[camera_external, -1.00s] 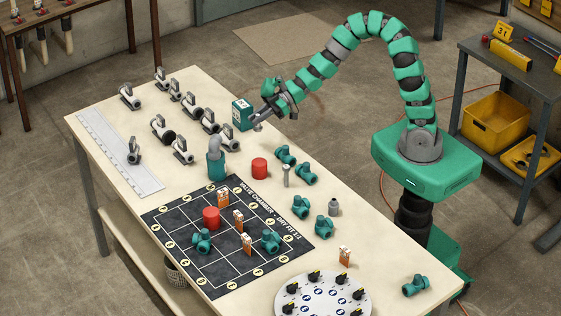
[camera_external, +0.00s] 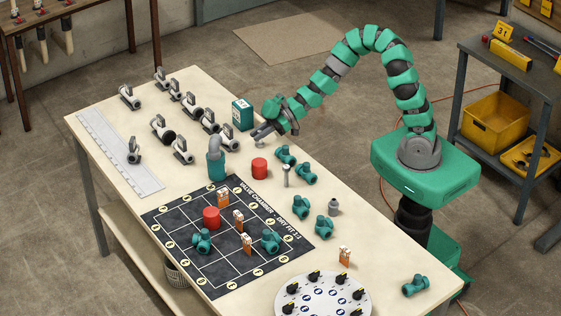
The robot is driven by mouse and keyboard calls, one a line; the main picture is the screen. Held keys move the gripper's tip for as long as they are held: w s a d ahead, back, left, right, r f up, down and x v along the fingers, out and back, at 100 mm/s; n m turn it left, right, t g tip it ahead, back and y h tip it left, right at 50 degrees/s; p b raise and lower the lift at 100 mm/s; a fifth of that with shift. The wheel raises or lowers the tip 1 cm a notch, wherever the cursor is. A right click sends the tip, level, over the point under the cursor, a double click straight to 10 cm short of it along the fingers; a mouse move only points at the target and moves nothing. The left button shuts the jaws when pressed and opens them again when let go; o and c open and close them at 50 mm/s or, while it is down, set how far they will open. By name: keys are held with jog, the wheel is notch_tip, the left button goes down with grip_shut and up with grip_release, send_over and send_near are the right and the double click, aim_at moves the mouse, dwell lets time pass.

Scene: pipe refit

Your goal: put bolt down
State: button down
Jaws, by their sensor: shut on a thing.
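My gripper (camera_external: 259,133) is at the right side of the white table, beside a teal box. It is shut on a small grey bolt (camera_external: 260,143). The bolt hangs below the fingers, close to the tabletop; I cannot tell whether it touches. Its upper part is hidden by the fingers.
The teal box (camera_external: 243,114) is just behind my gripper. A red cylinder (camera_external: 259,168) and teal valves (camera_external: 285,154) stand in front. Grey pipe fittings (camera_external: 211,121) are to the left. A dark grid mat (camera_external: 178,217) lies nearer the camera.

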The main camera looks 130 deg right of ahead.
jog(key=c, duration=1.4)
grip_release()
jog(key=shift+o, duration=0.2)
jog(key=shift+s+r, duration=0.3)
jog(key=shift+s, duration=0.1)
jog(key=p+v, duration=0.3)
jog(key=v, duration=0.8)
jog(key=shift+a, duration=0.1)
